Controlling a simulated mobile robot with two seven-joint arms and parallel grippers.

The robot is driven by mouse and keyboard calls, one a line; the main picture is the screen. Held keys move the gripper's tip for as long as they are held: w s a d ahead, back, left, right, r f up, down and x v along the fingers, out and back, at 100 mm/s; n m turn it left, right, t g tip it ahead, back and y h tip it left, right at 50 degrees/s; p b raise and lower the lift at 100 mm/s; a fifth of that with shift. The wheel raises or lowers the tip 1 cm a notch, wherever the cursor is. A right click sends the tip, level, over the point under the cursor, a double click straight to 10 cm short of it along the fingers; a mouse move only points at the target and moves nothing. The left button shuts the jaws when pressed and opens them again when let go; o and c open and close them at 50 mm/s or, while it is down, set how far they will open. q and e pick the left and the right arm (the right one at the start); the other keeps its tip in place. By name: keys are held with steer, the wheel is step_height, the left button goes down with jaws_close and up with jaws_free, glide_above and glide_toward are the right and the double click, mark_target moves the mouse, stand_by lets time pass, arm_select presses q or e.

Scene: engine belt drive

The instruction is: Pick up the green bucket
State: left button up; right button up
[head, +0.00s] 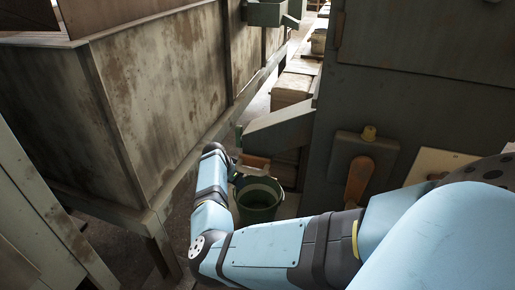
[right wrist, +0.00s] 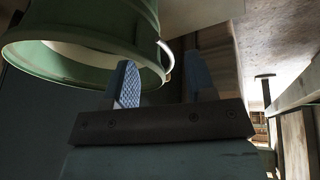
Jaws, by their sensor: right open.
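The green bucket (head: 259,208) stands low in the gap between the rusty bin and the dark green machine in the head view. Its rim and handle show, with a pale inside. My right gripper (head: 238,172) is at the bucket's upper left edge, and its fingers are hard to make out there. In the right wrist view the bucket (right wrist: 75,62) fills the upper left. My right gripper (right wrist: 163,75) is open there. One finger overlaps the bucket's rim; I cannot tell whether it is inside or in front. The other finger is clear of the bucket. My left gripper is not in view.
The weathered bin (head: 160,90) stands close on the left of my forearm. The dark machine (head: 420,110) is on the right, with an orange lever (head: 358,181) and a chute (head: 276,131) jutting out above the bucket. The gap between them is narrow.

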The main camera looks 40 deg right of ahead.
steer(key=b+x, duration=0.2)
steer(key=x, duration=0.2)
steer(key=shift+r, duration=0.1)
jaws_close()
